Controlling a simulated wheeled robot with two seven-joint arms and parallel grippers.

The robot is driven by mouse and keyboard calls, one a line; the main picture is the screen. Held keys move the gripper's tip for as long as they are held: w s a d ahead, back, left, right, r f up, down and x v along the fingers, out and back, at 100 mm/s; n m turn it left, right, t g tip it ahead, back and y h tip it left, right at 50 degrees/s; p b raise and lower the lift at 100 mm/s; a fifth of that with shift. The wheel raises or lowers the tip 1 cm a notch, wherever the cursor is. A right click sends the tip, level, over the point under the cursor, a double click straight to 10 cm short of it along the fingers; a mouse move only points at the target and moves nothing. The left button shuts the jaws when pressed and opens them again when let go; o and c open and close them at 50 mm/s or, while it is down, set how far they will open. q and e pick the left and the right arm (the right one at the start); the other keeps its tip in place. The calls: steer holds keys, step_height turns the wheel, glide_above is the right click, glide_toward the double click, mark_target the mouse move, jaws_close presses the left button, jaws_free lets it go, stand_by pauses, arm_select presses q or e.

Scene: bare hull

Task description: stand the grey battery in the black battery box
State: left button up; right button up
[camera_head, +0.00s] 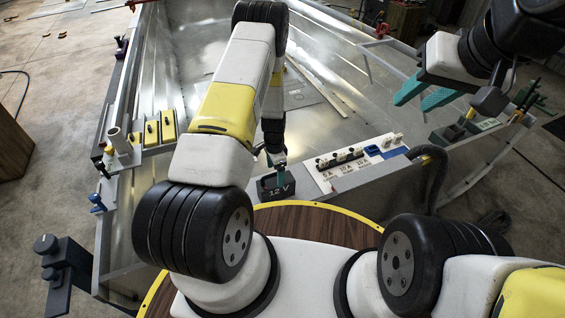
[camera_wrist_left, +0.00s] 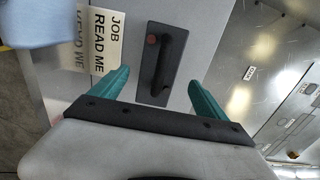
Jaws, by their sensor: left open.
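The black battery box (camera_head: 276,190), marked "12 V", stands beside the white fuse panel, at the near end of the hull. My left gripper (camera_head: 276,162) points down close above or behind it, partly hidden by its own wrist. In the left wrist view its teal fingers (camera_wrist_left: 159,78) are spread with nothing clamped between them. Ahead of them is a dark grey rectangular thing (camera_wrist_left: 145,85) with a black elongated part and a red dot; I cannot tell whether this is the grey battery, the box or both. My right gripper (camera_head: 413,102) is open and empty at the upper right.
The white fuse panel (camera_head: 325,182) lies right of the box. A "JOB READ ME" card (camera_wrist_left: 103,38) is close left of the fingers. The shiny hull floor (camera_head: 205,50) is mostly clear.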

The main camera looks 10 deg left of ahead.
mark_target(276, 180)
arm_select(q)
step_height(276, 180, down, 7)
steer(key=shift+s+r, duration=0.1)
steer(key=shift+r, duration=0.1)
jaws_close()
steer(key=shift+r, duration=0.15)
stand_by(0.4)
